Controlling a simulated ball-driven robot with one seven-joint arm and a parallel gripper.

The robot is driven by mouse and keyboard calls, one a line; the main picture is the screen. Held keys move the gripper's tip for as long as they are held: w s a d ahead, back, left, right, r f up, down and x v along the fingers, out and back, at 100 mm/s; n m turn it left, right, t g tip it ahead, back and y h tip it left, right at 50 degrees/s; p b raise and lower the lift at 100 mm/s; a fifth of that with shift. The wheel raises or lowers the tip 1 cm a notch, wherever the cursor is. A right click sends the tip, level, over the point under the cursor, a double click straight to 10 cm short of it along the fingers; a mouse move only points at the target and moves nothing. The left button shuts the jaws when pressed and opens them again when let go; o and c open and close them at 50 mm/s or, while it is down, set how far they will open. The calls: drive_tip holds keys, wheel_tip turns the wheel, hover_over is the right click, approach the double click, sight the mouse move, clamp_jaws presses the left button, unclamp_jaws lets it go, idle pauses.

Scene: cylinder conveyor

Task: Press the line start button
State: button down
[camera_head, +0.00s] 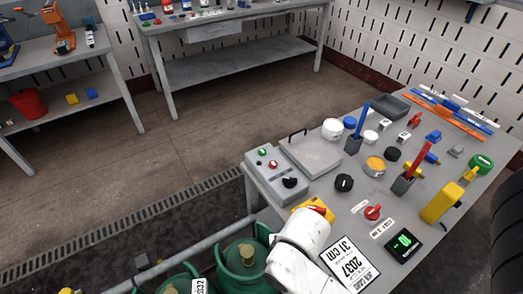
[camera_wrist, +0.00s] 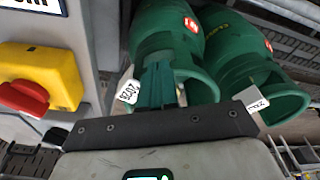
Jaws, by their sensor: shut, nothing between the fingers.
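A grey control box (camera_head: 277,176) sits at the near left corner of the work table in the head view. It carries a small green button (camera_head: 262,152), a red button (camera_head: 273,164) and a black knob (camera_head: 290,182). Any label for line start is too small to read. My gripper (camera_wrist: 158,78) shows in the wrist view, with its fingers together and nothing between them, in front of green gas cylinders. In the head view my white arm hides the gripper. The control box's buttons are not visible in the wrist view.
A yellow box with a red switch (camera_wrist: 25,97) is close at left in the wrist view. Green cylinders (camera_head: 243,262) stand below the table edge. A grey lidded case (camera_head: 311,154) sits beside the control box. Tools, pots and a scale crowd the table (camera_head: 335,222).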

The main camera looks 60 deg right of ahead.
drive_tip(key=w+r+n+t, duration=0.1)
drive_tip(key=w+r+t, duration=0.25)
drive_tip(key=w, duration=0.75)
wheel_tip(320, 180, up, 9)
drive_tip(key=n+t+h, duration=0.2)
drive_tip(key=n+t, duration=0.2)
drive_tip(key=n, duration=0.2)
hover_over(264, 153)
drive_tip(key=shift+w+d, duration=0.1)
wheel_tip(264, 153, down, 8)
drive_tip(key=b, duration=0.6)
drive_tip(key=shift+r, duration=0.2)
drive_tip(key=shift+f+b, duration=0.5)
drive_tip(key=shift+f, duration=0.1)
drive_tip(key=shift+f, duration=0.1)
